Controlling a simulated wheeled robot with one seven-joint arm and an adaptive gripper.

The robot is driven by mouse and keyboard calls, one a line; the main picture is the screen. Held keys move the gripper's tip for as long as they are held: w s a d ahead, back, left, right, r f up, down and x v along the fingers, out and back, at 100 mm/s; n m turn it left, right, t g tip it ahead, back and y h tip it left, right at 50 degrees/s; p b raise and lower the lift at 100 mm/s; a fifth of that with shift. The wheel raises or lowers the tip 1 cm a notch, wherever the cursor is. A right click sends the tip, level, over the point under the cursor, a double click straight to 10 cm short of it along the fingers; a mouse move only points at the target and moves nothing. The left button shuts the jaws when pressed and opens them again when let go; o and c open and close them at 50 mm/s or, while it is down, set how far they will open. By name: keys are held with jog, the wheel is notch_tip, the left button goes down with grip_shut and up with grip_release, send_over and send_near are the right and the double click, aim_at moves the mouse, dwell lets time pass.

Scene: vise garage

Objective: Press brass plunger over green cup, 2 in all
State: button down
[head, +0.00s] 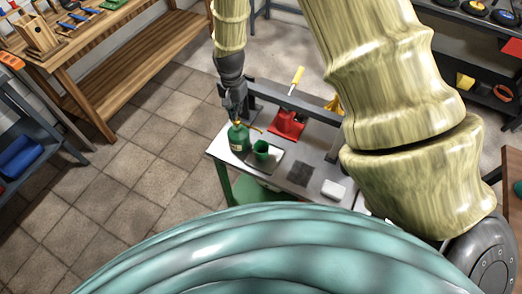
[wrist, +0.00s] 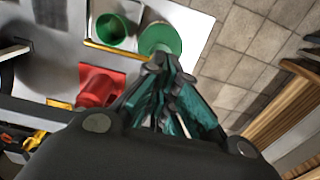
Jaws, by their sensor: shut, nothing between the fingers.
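A green bottle (head: 238,137) with a pale label stands near the left end of the grey workbench (head: 222,150). In the wrist view the bottle (wrist: 160,38) shows as a round green shape. A thin brass spout (wrist: 115,50) reaches from it to beside the green cup (wrist: 117,27). The cup (head: 261,150) is upright and open, right of the bottle on a pale plate. My gripper (head: 236,114) is shut and empty, pointing down directly above the bottle's top. Its fingertips (wrist: 163,62) hide the plunger head, so I cannot tell whether they touch it.
A red object (head: 287,124) stands behind the cup, with a yellow-handled tool (head: 297,75) farther back. A dark pad (head: 300,173) and a white block (head: 333,190) lie to the right. A wooden bench (head: 95,75) is at left; open tiled floor lies between.

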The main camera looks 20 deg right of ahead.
jog(key=shift+f+b, duration=0.85)
jog(key=shift+f, duration=0.9)
jog(key=shift+r, duration=0.15)
jog(key=shift+r+p, duration=1.25)
jog(key=shift+r, duration=0.35)
jog(key=shift+r, duration=0.1)
notch_tip(320, 180, up, 6)
jog(key=p, duration=0.4)
jog(key=shift+f, duration=0.2)
